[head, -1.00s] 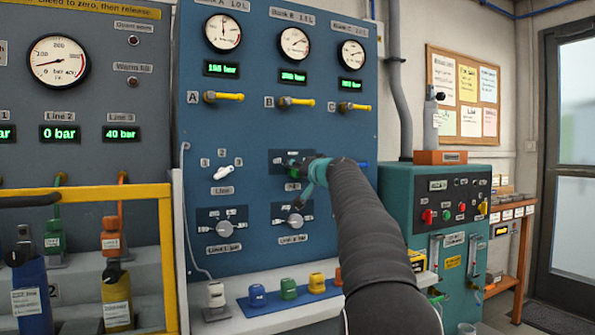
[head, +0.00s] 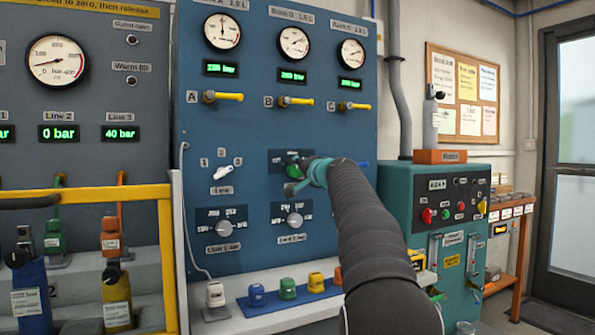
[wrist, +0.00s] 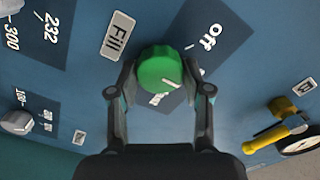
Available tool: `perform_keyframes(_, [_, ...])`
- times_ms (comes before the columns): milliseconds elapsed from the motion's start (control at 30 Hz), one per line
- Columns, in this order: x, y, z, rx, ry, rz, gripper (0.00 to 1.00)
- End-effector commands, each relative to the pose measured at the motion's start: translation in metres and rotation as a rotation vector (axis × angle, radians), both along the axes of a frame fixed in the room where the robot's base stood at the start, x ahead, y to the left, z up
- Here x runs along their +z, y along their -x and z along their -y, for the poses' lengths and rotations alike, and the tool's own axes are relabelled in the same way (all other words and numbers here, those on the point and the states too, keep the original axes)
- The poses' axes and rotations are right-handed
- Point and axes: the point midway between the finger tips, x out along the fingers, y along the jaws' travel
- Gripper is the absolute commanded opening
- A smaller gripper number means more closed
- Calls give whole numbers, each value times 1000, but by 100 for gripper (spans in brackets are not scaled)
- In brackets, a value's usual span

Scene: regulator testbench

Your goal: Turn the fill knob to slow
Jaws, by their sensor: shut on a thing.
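The green fill knob (wrist: 160,68) is in the middle of the wrist view, with a white pointer line toward its lower right edge. A "Fill" label (wrist: 118,35) is beside it, and an "off" mark (wrist: 211,37) is on the dark plate to the upper right. Another mark is partly hidden below the knob and cannot be read. My gripper (wrist: 161,78) is shut on the knob, one finger on each side. In the head view my gripper (head: 297,178) is at the blue panel and the knob (head: 292,170) partly shows beside it.
The blue panel (head: 260,135) also carries yellow valve levers (head: 298,102), a white line selector (head: 223,171) and two grey knobs (head: 294,219) below. A teal console (head: 398,192) stands right of my arm. A yellow rail (head: 168,260) is at the left.

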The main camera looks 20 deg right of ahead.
Motion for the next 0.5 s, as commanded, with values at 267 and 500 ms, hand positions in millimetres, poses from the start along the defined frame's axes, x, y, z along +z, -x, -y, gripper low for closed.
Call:
perform_keyframes(267, [0, 0, 0, -1, 1, -1, 64])
perform_keyframes(500, [0, 0, 0, 0, 1, 0, 74])
